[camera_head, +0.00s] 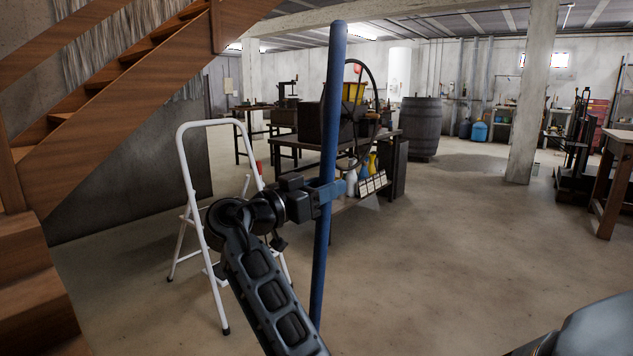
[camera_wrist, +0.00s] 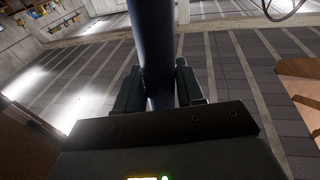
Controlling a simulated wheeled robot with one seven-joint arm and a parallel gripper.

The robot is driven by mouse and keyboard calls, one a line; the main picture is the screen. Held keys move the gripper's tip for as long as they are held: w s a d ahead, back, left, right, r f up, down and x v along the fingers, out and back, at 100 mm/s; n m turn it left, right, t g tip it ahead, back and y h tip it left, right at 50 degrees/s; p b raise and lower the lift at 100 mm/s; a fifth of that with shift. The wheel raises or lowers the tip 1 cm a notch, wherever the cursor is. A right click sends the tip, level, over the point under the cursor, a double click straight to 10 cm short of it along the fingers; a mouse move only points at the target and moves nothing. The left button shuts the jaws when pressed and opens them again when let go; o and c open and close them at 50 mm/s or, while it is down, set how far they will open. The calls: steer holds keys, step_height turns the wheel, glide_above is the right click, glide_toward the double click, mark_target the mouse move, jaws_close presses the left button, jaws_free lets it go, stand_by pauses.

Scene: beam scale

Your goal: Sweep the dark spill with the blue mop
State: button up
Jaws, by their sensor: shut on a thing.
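The blue mop's handle (camera_head: 334,110) stands nearly upright in the head view, running from near the top edge down past my arm. Its lower end and mop head are not visible. My gripper (camera_head: 328,192) is shut around the handle at about its middle. In the wrist view the handle (camera_wrist: 154,50) looks dark and sits between the two fingers of my gripper (camera_wrist: 160,88). I cannot see a dark spill in either view.
A white stepladder (camera_head: 187,160) stands just left of my arm, by wooden stairs (camera_head: 110,90). A cluttered workbench (camera_head: 285,143) is behind the handle. A barrel (camera_head: 420,128) and a pillar (camera_head: 527,110) stand farther back. The concrete floor at right (camera_head: 450,250) is open.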

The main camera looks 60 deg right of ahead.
steer(key=s+a, duration=0.5)
steer(key=s, duration=0.5)
steer(key=shift+s+a+p, duration=0.15)
steer(key=shift+s+p, duration=0.25)
steer(key=shift+p, duration=0.05)
steer(key=shift+w, duration=0.1)
steer(key=w+d, duration=0.1)
steer(key=w, duration=0.1)
steer(key=w+d+b, duration=0.1)
steer(key=w, duration=0.1)
steer(key=w+d+b, duration=0.1)
steer(key=shift+w+f, duration=0.1)
steer(key=shift+w, duration=0.3)
jaws_close()
jaws_free()
steer(key=w+d+b, duration=0.4)
steer(key=w, duration=0.5)
steer(key=w+d+b, duration=0.4)
steer(key=w, duration=0.5)
steer(key=shift+d, duration=0.3)
steer(key=w+d+b, duration=0.1)
steer(key=w+d, duration=0.3)
steer(key=w, duration=0.4)
steer(key=shift+w+r, duration=0.2)
steer(key=shift+w, duration=0.1)
